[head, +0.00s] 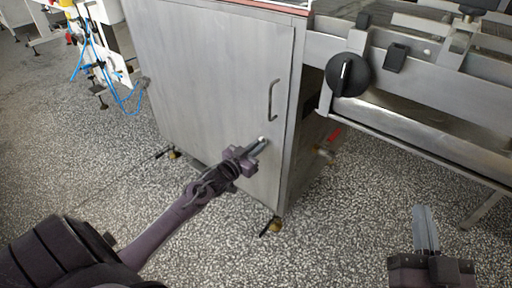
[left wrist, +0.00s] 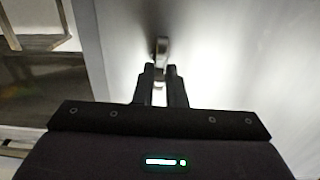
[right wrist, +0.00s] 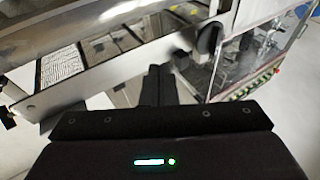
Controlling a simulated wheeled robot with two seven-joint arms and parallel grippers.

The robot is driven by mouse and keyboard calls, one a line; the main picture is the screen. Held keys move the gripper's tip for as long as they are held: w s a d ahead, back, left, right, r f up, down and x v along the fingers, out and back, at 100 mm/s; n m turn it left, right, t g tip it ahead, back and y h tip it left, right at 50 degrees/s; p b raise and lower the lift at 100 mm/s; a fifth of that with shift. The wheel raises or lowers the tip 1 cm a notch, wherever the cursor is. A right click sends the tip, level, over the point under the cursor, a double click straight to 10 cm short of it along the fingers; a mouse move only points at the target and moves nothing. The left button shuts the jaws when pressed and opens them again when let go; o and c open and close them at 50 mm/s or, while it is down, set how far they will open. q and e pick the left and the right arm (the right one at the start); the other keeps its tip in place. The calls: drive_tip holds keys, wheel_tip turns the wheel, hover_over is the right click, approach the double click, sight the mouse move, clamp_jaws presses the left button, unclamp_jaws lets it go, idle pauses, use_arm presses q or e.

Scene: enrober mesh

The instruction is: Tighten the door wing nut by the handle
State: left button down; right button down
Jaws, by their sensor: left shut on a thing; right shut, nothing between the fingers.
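The grey cabinet door (head: 215,75) is closed, with a bar handle (head: 273,100) near its right edge. The wing nut (head: 263,140) is a small light metal piece on the door below the handle, mostly hidden by my gripper. My left gripper (head: 254,149) is shut on it at the door face. In the left wrist view, my fingers (left wrist: 160,72) point at the door, and a grey metal piece shows at their tips; I cannot tell there whether it is the nut or the handle. My right gripper (head: 426,228) is shut and empty, apart from the cabinet.
A conveyor frame (head: 420,105) with a black knob (head: 348,75) stands right of the cabinet. A red-handled valve (head: 328,143) sits low beside it. Blue hoses (head: 105,75) hang at the back left. The speckled floor (head: 340,240) in front is clear.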

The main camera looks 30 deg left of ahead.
wheel_tip(320, 180, down, 14)
drive_tip(key=s+g+h+p, duration=0.2)
drive_tip(key=s+g+h, duration=0.1)
drive_tip(key=g, duration=0.4)
use_arm(q)
drive_tip(key=m, duration=0.5)
drive_tip(key=m+p, duration=0.1)
drive_tip(key=m, duration=0.5)
drive_tip(key=m+p, duration=0.1)
drive_tip(key=m, duration=0.5)
drive_tip(key=shift+d+f, duration=0.3)
drive_tip(key=shift+f, duration=0.05)
use_arm(e)
drive_tip(key=s+d+f+g+h, duration=0.2)
drive_tip(key=s+d+f+g, duration=0.1)
drive_tip(key=s+f+g, duration=0.4)
wheel_tip(320, 180, down, 4)
drive_tip(key=shift+s+r, duration=0.25)
drive_tip(key=shift+s, duration=0.85)
use_arm(q)
drive_tip(key=shift+m, duration=0.5)
use_arm(e)
drive_tip(key=shift+h, duration=0.3)
use_arm(q)
drive_tip(key=c, duration=1.5)
unclamp_jaws()
drive_tip(key=shift+s+p, duration=0.1)
drive_tip(key=shift+p, duration=0.2)
